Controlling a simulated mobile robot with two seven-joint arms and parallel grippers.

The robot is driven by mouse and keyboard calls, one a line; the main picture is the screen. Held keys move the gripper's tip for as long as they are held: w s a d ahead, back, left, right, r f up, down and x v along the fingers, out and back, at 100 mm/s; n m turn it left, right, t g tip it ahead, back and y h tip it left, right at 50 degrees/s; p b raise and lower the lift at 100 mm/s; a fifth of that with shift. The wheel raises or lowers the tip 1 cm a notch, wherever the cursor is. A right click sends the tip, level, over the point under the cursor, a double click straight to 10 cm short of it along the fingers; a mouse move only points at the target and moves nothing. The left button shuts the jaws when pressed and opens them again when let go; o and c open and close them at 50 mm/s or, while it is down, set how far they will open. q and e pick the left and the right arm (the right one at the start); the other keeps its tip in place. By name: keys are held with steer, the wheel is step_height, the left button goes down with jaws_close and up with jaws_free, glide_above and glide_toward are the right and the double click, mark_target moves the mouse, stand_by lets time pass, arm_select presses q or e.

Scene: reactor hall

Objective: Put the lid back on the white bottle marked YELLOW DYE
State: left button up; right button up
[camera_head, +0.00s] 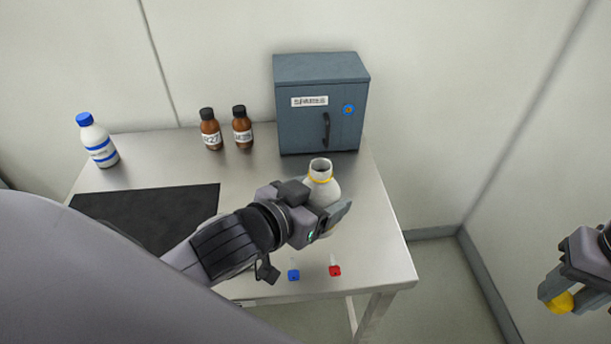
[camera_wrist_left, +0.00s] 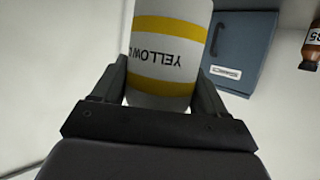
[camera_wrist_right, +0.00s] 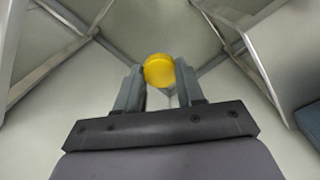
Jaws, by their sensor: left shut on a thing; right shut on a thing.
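The white bottle (camera_head: 322,189) has yellow bands and an open, uncovered neck. In the left wrist view the bottle (camera_wrist_left: 168,45) shows the word YELLOW, upside down there. My left gripper (camera_head: 334,216) is shut around its body; the fingers also show in the left wrist view (camera_wrist_left: 160,95). I cannot tell whether the bottle touches the table. The yellow lid (camera_head: 560,302) is in my right gripper (camera_head: 552,293), off the table to the right. The right wrist view shows the lid (camera_wrist_right: 159,70) between the fingertips (camera_wrist_right: 160,78).
A blue-grey cabinet (camera_head: 320,105) stands at the table's back right. Two brown bottles (camera_head: 211,130) (camera_head: 243,128) and a blue-capped white bottle (camera_head: 97,142) stand at the back. A black mat (camera_head: 150,205) lies left. Small blue (camera_head: 293,275) and red (camera_head: 335,270) items lie near the front edge.

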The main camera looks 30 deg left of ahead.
arm_select(q)
steer(key=s+d+m+g+h, duration=0.1)
steer(key=d+m+h, duration=0.4)
steer(key=d, duration=0.6)
steer(key=shift+s+r+m+g+h, duration=0.2)
steer(key=shift+r+m+g+h, duration=0.25)
steer(key=shift+g, duration=0.45)
steer(key=shift+f, duration=0.15)
arm_select(e)
steer(key=a+r+n, duration=0.3)
steer(key=a+r, duration=0.2)
steer(key=a, duration=0.4)
steer(key=s+a+r+n, duration=0.1)
steer(key=a+r+n, duration=0.2)
steer(key=a+r, duration=0.3)
steer(key=s+a+r+n, duration=0.1)
steer(key=a+r, duration=0.5)
steer(key=a, duration=0.6)
steer(key=shift+r+n, duration=0.2)
steer(key=shift+n, duration=0.7)
steer(key=shift+f, duration=0.15)
steer(key=shift+f, duration=1.9)
